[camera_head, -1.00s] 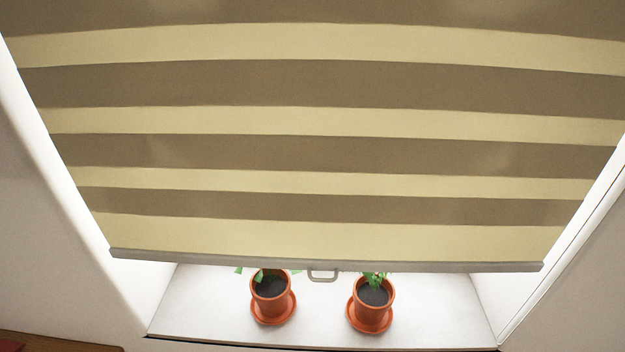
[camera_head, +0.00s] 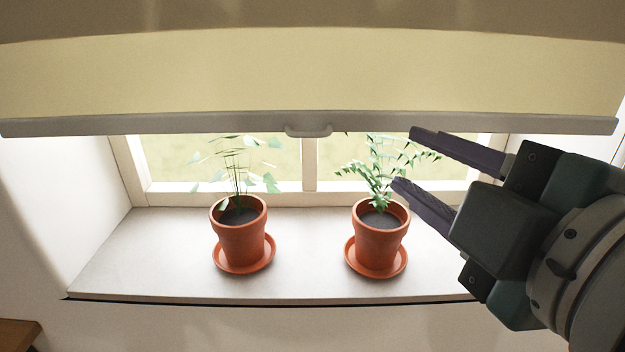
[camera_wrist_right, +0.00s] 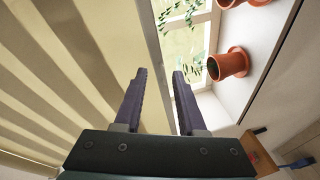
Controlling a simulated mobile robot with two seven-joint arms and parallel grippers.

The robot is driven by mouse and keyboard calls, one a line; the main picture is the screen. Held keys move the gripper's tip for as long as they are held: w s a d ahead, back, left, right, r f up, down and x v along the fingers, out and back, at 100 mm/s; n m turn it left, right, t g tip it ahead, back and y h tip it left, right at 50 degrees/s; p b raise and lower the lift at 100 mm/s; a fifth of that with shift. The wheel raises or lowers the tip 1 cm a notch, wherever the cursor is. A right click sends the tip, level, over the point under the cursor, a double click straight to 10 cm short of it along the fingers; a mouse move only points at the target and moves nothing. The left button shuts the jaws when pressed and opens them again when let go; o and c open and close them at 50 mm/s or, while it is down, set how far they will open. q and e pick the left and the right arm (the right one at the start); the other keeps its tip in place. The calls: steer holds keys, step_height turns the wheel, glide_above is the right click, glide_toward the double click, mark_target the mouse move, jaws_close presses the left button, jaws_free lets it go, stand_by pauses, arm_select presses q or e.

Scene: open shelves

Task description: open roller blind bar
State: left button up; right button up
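The striped roller blind (camera_head: 310,70) hangs across the top of the window in the head view. Its grey bottom bar (camera_head: 200,125) runs nearly level, with a small loop handle (camera_head: 309,131) at the middle. My right gripper (camera_head: 403,158) is open and empty, to the right of the handle and a little below the bar, apart from the handle. My left gripper is not in view.
Two potted plants, a left pot (camera_head: 240,230) and a right pot (camera_head: 380,238), stand on saucers on the white sill (camera_head: 310,270). The right plant's leaves are close to my right fingers. A brown wooden surface (camera_head: 18,335) shows at the lower left.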

mark_target(313, 136)
steer(key=a+f+n+t+y+b, duration=0.2)
steer(key=a+f+n+y+b, duration=0.15)
steer(key=n+b, duration=0.2)
arm_select(q)
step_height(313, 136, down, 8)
steer(key=p, duration=0.1)
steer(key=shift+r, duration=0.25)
arm_select(e)
steer(key=shift+n, duration=0.25)
steer(key=x, duration=1)
steer(key=shift+w+a+r, duration=0.2)
steer(key=shift+a, duration=0.15)
steer(key=shift+c, duration=0.2)
jaws_close()
